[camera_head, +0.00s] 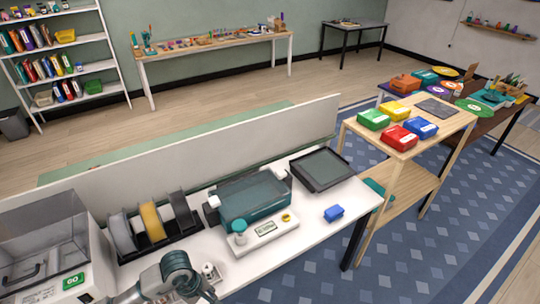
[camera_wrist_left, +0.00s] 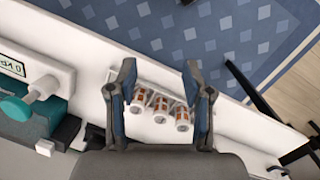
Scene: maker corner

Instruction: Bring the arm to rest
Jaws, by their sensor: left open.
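My left arm comes in at the bottom left of the head view, and its gripper (camera_head: 203,292) is low over the white bench (camera_head: 320,208), partly cut off by the lower edge. In the left wrist view the left gripper (camera_wrist_left: 159,68) is open, with its two fingers well apart. Below and between the fingers a small white rack holds three white and brown cylinders (camera_wrist_left: 160,110). Nothing appears gripped. The right gripper is in neither view.
Beside the arm stand a clear-lidded machine (camera_head: 45,235), spools (camera_head: 150,222), a teal machine (camera_head: 250,198) and a white control panel (camera_head: 265,232). A blue block (camera_head: 333,213) lies near the bench's right end. A wooden stand (camera_head: 405,150) carries coloured boxes.

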